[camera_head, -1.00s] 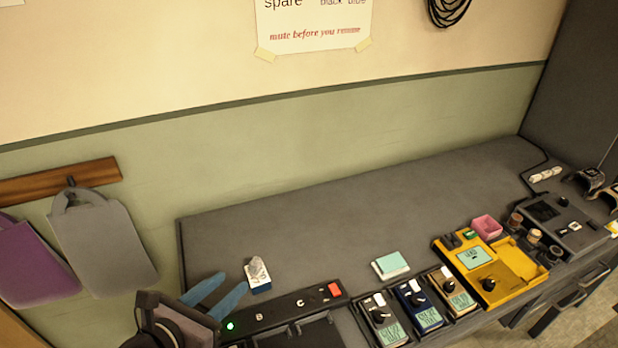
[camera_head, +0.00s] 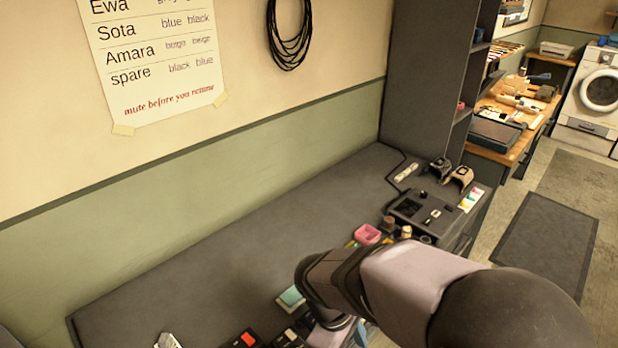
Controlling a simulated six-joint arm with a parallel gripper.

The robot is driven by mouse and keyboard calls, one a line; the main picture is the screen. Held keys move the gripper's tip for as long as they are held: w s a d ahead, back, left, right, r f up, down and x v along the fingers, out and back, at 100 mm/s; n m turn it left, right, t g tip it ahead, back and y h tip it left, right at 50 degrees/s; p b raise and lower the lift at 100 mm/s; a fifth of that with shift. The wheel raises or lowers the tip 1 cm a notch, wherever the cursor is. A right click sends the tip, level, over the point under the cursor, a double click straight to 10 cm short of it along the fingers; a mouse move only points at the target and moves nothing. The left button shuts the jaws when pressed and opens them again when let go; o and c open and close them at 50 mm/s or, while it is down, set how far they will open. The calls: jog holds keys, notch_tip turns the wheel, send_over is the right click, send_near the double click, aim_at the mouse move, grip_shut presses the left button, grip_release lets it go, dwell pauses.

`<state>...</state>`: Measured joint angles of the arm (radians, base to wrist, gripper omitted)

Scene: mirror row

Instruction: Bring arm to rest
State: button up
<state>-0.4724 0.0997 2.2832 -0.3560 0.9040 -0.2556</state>
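My arm reaches in from the lower right in the head view and crosses the front of the grey bench (camera_head: 240,240). Its links bend down near the bottom middle. A bluish part shows at the lower edge below the links, but I cannot make out any fingertips. My gripper is not visible, so what it holds, if anything, does not show. The arm hides much of the row of devices at the bench's front.
A teal-topped block (camera_head: 291,297) lies close to my arm's left side. A pink box (camera_head: 367,234) and a dark console (camera_head: 425,213) are beyond the arm. A dark cabinet (camera_head: 418,80) rises at the bench's far end. The bench's middle is bare.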

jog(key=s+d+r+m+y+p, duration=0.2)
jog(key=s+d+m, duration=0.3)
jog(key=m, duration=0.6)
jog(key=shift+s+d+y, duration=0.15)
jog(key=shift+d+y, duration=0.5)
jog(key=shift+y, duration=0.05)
